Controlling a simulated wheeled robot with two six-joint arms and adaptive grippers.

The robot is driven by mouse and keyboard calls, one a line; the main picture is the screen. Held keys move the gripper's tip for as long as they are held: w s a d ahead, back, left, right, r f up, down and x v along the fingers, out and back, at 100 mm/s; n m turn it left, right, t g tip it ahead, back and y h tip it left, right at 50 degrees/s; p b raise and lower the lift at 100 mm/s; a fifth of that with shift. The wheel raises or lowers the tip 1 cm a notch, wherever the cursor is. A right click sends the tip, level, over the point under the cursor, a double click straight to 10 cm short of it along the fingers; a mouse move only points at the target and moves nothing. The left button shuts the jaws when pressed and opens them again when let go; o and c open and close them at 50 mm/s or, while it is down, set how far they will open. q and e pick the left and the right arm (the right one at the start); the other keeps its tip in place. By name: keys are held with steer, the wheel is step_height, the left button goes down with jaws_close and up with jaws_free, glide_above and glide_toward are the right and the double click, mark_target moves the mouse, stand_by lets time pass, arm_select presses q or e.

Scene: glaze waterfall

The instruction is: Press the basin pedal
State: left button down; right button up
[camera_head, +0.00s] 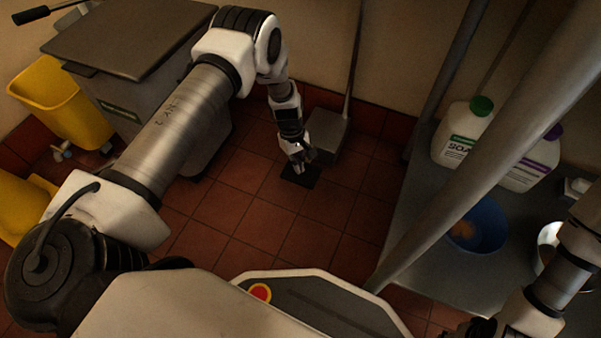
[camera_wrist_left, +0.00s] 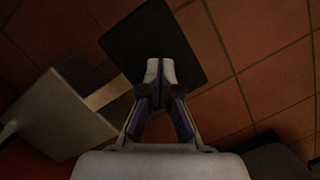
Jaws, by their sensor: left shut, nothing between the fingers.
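The pedal, a flat dark square plate (camera_head: 300,176), lies on the tiled floor in front of a grey box. It also shows in the left wrist view (camera_wrist_left: 187,42), reaching the top edge of the picture. My left gripper (camera_head: 298,164) points down over the plate. In the left wrist view its fingertips (camera_wrist_left: 160,70) are together, with nothing between them, and overlap the plate. I cannot tell whether they touch it. My right arm shows at the lower right of the head view; its gripper (camera_head: 481,327) is dark and cut off by the bottom edge.
The grey box (camera_head: 327,137) with a thin pole stands close beside the plate. A grey lidded bin (camera_head: 130,40) and a yellow bin (camera_head: 62,100) are at the left. A metal table (camera_head: 405,235) at the right holds jugs (camera_head: 463,130) and a blue bowl (camera_head: 478,222).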

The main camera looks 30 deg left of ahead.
arm_select(q)
steer(key=x, duration=0.1)
steer(key=b+x, duration=0.2)
steer(key=shift+w+a+f, duration=0.15)
steer(key=shift+a+f, duration=0.15)
steer(key=shift+f, duration=0.15)
steer(key=shift+r, duration=0.3)
steer(key=a, duration=0.1)
steer(key=w+a+r, duration=0.1)
steer(key=shift+w+a, duration=0.35)
steer(key=shift+r, duration=0.1)
steer(key=v, duration=1.2)
